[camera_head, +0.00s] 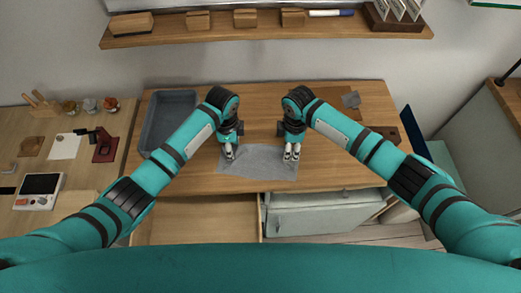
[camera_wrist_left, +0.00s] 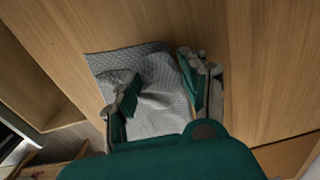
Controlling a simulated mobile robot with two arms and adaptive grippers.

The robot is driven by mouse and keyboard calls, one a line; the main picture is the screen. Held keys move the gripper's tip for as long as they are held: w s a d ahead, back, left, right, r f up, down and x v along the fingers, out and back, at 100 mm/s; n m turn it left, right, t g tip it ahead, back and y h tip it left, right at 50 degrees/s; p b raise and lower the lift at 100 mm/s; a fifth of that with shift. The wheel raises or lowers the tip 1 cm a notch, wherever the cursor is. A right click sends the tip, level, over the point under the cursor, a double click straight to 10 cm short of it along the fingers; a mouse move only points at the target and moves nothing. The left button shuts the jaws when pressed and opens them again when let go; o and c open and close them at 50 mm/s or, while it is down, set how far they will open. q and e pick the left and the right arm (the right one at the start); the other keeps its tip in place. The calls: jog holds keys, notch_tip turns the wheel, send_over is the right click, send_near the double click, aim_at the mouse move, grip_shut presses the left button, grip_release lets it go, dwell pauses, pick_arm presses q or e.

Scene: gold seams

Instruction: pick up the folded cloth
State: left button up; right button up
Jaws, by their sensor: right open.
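A grey cloth (camera_head: 262,163) lies near the front edge of the wooden table, between and under my grippers. In the left wrist view the cloth (camera_wrist_left: 155,118) is textured and rumpled, with a raised crease between the fingers. My left gripper (camera_head: 229,154) is at the cloth's left end; its fingers (camera_wrist_left: 160,90) stand apart around part of the cloth. My right gripper (camera_head: 292,153) is open at the cloth's right end, pointing down. Whether its fingertips touch the cloth cannot be told.
A blue-grey tray (camera_head: 147,137) stands at the table's left. A brown board (camera_head: 325,101) with a small grey piece (camera_head: 351,99) lies at the back right. An open drawer (camera_head: 200,217) juts out below the front edge. A shelf (camera_head: 270,32) runs along the wall.

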pick_arm(q)
jog(key=shift+s, duration=0.1)
jog(key=shift+c, duration=0.2)
pick_arm(e)
jog(key=shift+c, duration=0.2)
pick_arm(q)
jog(key=shift+s+f, duration=0.1)
grip_shut()
pick_arm(e)
jog(key=shift+s+f, duration=0.15)
grip_shut()
jog(key=shift+d+f, duration=0.1)
